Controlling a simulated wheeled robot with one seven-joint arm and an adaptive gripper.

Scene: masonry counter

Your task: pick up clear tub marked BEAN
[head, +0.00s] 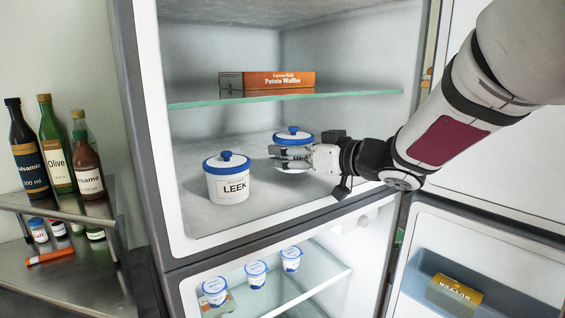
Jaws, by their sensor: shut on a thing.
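A white tub with a blue knobbed lid (294,137) is on the fridge's upper-compartment floor, partly hidden behind my gripper (278,158). My gripper reaches in from the right and is shut on this tub. Its label is hidden, so I cannot read whether it says BEAN, and it looks white rather than clear. I cannot tell whether its base touches the floor. A similar white tub with a blue lid marked LEEK (230,180) stands upright to the left, nearer the front.
A glass shelf (340,95) above bears a Potato Waffles box (266,80). Several small blue-lidded cups (256,273) stand in the compartment below. The open lower door holds a butter pack (455,292). A metal rack (70,205) with bottles stands left. Compartment floor is free around LEEK.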

